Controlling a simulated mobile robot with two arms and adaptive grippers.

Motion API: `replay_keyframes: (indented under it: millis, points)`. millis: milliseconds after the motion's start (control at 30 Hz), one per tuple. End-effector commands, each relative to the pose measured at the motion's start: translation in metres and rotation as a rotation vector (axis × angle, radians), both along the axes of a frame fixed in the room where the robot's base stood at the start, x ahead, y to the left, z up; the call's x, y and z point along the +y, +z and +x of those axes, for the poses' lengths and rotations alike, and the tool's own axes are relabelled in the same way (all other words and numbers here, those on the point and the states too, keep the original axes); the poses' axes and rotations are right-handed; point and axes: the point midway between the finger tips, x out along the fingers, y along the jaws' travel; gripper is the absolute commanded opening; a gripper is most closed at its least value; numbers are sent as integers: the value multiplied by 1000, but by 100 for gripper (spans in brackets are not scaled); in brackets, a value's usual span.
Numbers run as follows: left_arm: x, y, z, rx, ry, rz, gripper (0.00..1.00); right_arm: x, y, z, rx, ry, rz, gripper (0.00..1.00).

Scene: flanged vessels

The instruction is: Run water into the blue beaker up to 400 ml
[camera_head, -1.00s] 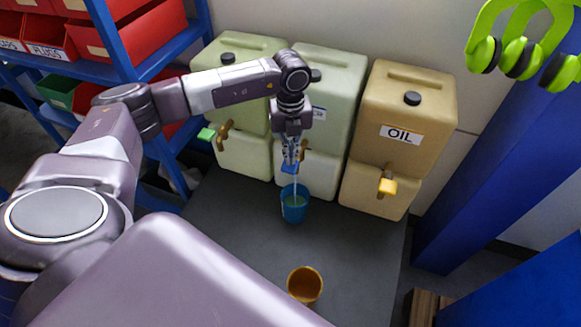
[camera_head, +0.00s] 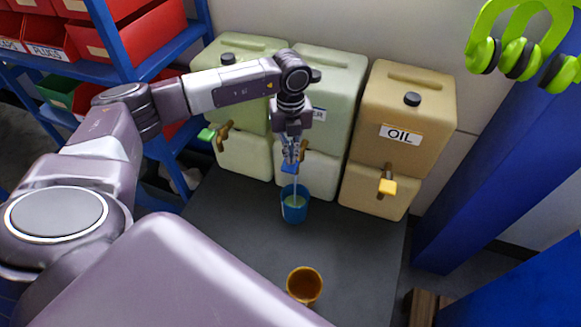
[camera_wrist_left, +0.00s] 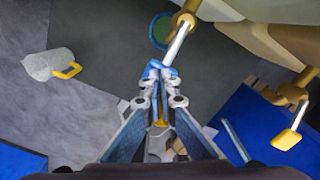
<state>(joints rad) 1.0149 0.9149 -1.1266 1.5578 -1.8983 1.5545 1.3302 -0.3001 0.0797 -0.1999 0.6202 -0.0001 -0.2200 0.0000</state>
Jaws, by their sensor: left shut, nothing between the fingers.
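The blue beaker (camera_head: 294,213) stands upright on the dark table below the tap of the middle pale green tank (camera_head: 328,95). A thin stream falls into it and pale liquid shows inside. I cannot read any level marks. From above, the beaker also shows in the left wrist view (camera_wrist_left: 160,30), partly behind the tap. The tap's blue handle (camera_head: 289,168) is right at my left gripper (camera_head: 291,155). In the left wrist view, the shut fingertips (camera_wrist_left: 157,72) are against or just beside the blue handle end, with nothing between them. My right gripper is not in view.
A tan OIL tank (camera_head: 400,120) with a yellow-handled tap stands at right, and another green tank (camera_head: 243,150) at left. An orange cup (camera_head: 305,285) stands near the table's front. The table (camera_head: 355,235) is otherwise mostly clear. Blue shelving with red bins (camera_head: 125,40) is at left.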

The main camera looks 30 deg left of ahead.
Motion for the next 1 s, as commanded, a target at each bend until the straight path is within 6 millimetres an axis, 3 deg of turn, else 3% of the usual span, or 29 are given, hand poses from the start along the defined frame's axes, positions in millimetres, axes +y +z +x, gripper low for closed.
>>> replay_keyframes:
  millis: [600, 1000]
  points:
    - [0, 75, 0, -1, 0, 0, 0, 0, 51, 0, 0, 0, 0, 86]
    - [0, 77, 0, 0, 0, 0, 0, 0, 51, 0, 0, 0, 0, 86]
